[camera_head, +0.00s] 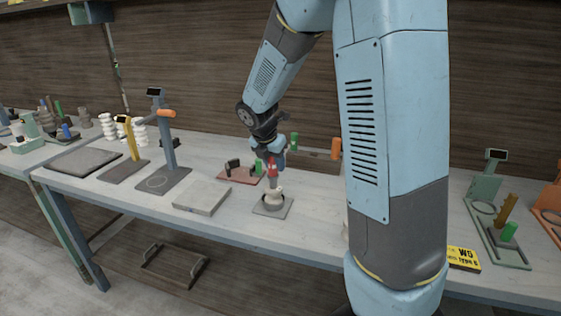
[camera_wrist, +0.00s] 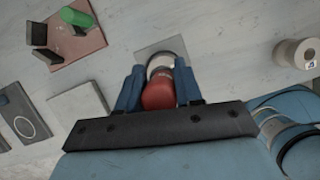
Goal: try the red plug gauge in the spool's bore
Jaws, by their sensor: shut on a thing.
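The red plug gauge (camera_wrist: 158,93) is held between the two blue fingers of my gripper (camera_wrist: 157,88) in the wrist view. In the head view my gripper (camera_head: 272,160) points down with the red gauge (camera_head: 272,170) in it. The pale spool (camera_head: 273,194) stands upright on a small grey plate (camera_head: 268,208) directly below. In the wrist view the spool's rim (camera_wrist: 161,61) shows just past the gauge's far end. The bore is hidden, and I cannot tell whether the gauge's tip is inside it or above it.
A reddish-brown rack (camera_head: 237,175) with a green gauge (camera_wrist: 77,17) stands beside the spool. A flat grey block (camera_head: 202,196) lies to the left. A measuring stand (camera_head: 167,130) rises further left. A light roll-like piece (camera_wrist: 295,53) is at right in the wrist view.

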